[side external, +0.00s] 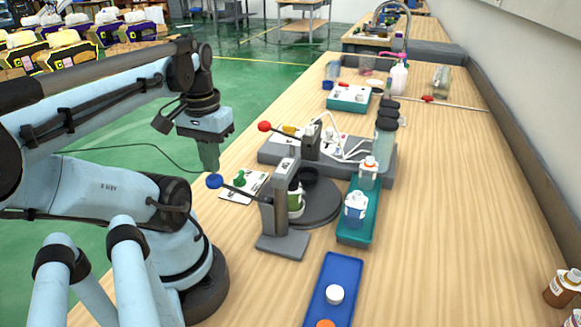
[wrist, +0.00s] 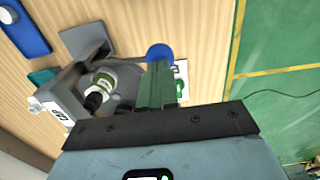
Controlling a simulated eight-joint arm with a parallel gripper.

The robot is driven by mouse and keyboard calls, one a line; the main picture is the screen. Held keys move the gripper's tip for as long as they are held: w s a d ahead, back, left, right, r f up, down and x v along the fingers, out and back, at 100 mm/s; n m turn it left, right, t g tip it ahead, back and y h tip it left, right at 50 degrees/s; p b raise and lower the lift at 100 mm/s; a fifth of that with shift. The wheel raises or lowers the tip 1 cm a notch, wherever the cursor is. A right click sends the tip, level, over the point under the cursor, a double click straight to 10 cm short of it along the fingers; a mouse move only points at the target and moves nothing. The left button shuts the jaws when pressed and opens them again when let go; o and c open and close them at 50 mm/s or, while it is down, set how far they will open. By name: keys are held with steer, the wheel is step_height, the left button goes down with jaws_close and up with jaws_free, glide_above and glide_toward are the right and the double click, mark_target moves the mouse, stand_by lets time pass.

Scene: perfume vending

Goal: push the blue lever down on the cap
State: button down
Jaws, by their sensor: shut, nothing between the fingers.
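The blue lever's round knob (side external: 214,181) sits at the left end of a dark rod on a grey press stand (side external: 283,205). My gripper (side external: 209,169) is shut and empty, pointing down directly above the knob. I cannot tell whether the tips touch it. In the wrist view, the knob (wrist: 159,52) shows just beyond the tips of my gripper (wrist: 158,66). A bottle with a green and white label (side external: 296,202) stands under the press, on a dark round plate (side external: 322,207). The press partly hides the bottle and its cap. The bottle also shows in the wrist view (wrist: 103,79).
A second press with a red-knobbed lever (side external: 265,127) stands behind. A teal tray (side external: 355,229) with bottles is to the right, and a blue tray (side external: 341,275) with caps is in front. A small card with a green piece (side external: 240,181) lies beside the lever.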

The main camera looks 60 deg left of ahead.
mark_target(214, 178)
steer(key=shift+f, duration=2.3)
steer(key=shift+r, duration=4)
